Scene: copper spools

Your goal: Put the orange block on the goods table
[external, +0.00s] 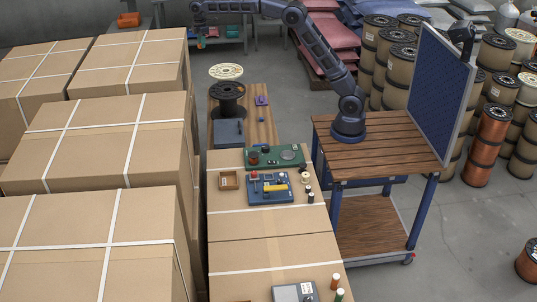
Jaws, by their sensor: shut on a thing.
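My gripper (201,40) hangs at the end of my outstretched arm, at the top left of centre. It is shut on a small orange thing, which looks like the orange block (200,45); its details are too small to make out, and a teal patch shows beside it. The gripper is in front of a grey table (232,31) at the back; the gap between them is hard to judge. A long wooden table (262,128) stands nearer, with a black spool (228,94), a pale spool flange, a grey plate and a purple item on it. I cannot tell which is the goods table.
Large strapped cartons (95,150) fill the left. Cartons in the middle (235,225) carry trays and small parts. My base cart (365,150) with an upright blue panel (427,85) stands right of centre. Copper spools (487,140) crowd the right.

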